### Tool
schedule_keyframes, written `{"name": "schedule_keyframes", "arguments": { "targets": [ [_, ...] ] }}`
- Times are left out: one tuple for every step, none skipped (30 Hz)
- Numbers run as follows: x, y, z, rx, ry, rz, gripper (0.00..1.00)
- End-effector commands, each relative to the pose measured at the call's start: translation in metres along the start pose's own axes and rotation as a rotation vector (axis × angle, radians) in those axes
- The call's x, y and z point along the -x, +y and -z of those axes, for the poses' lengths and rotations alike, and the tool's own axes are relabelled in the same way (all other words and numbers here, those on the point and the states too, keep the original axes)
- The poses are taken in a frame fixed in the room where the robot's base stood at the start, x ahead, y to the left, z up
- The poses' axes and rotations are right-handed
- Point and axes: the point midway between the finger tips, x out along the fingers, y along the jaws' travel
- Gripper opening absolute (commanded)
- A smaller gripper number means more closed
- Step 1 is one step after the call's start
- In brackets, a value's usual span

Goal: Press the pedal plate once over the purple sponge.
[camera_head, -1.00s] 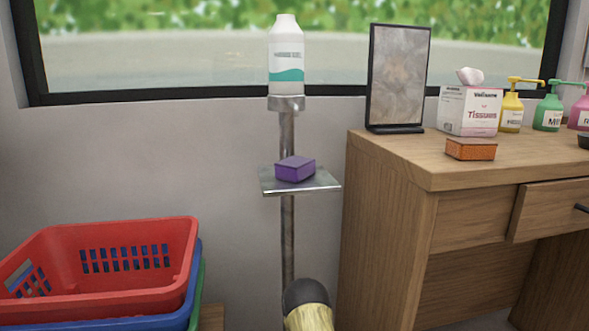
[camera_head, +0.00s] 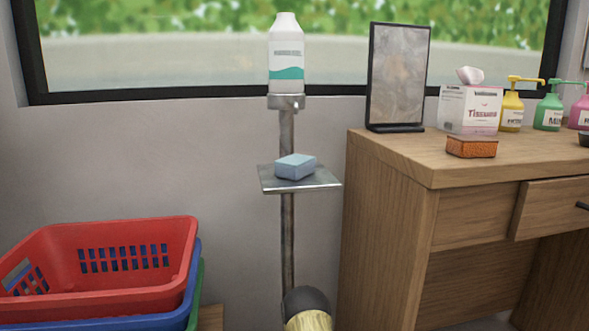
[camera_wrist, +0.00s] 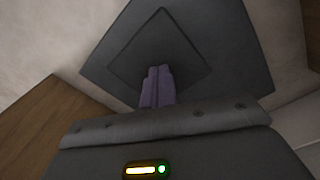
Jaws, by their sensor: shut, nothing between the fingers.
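In the head view a light blue-grey sponge (camera_head: 296,167) lies on the small metal tray (camera_head: 270,184) of a stand, below a white dispenser bottle (camera_head: 287,60) with a teal band. No purple sponge shows now. In the wrist view a dark square base fills the top, with a smaller square pedal plate (camera_wrist: 185,58) on it. The pedal plate is out of sight in the head view.
Stacked red, blue and green baskets (camera_head: 180,285) stand at the left. A wooden desk (camera_head: 385,220) is close on the right, bearing an orange sponge (camera_head: 471,148), a tissue box (camera_head: 455,110), a framed picture (camera_head: 398,75) and pump bottles. A window is behind.

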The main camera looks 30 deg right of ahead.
Motion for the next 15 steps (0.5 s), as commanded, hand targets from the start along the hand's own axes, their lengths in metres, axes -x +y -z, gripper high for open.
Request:
{"name": "schedule_keyframes", "arguments": {
  "targets": [
    [-0.003, 0.000, 0.001, 0.000, 0.002, 0.001, 0.00],
    [-0.003, 0.000, 0.001, 0.000, 0.002, 0.001, 0.00],
    [-0.005, 0.000, 0.001, 0.000, 0.002, 0.001, 0.00],
    [-0.005, 0.000, 0.001, 0.000, 0.002, 0.001, 0.00],
    [-0.006, 0.000, 0.001, 0.000, 0.002, 0.001, 0.00],
    [-0.007, 0.000, 0.001, -0.001, 0.002, 0.001, 0.00],
    [-0.008, 0.000, 0.001, -0.001, 0.002, 0.001, 0.00],
    [-0.009, 0.000, 0.001, -0.001, 0.002, 0.001, 0.00],
    [-0.010, 0.000, 0.001, -0.001, 0.002, 0.001, 0.00],
    [-0.011, 0.000, 0.001, -0.001, 0.002, 0.001, 0.00],
    [-0.012, 0.000, 0.001, -0.001, 0.002, 0.001, 0.00],
    [-0.013, 0.000, 0.001, -0.001, 0.002, 0.001, 0.00],
    [-0.014, 0.000, 0.001, -0.001, 0.002, 0.001, 0.00],
    [-0.015, 0.000, 0.001, -0.001, 0.002, 0.001, 0.00],
    [-0.016, 0.000, 0.001, -0.001, 0.002, 0.001, 0.00]
  ]
}}
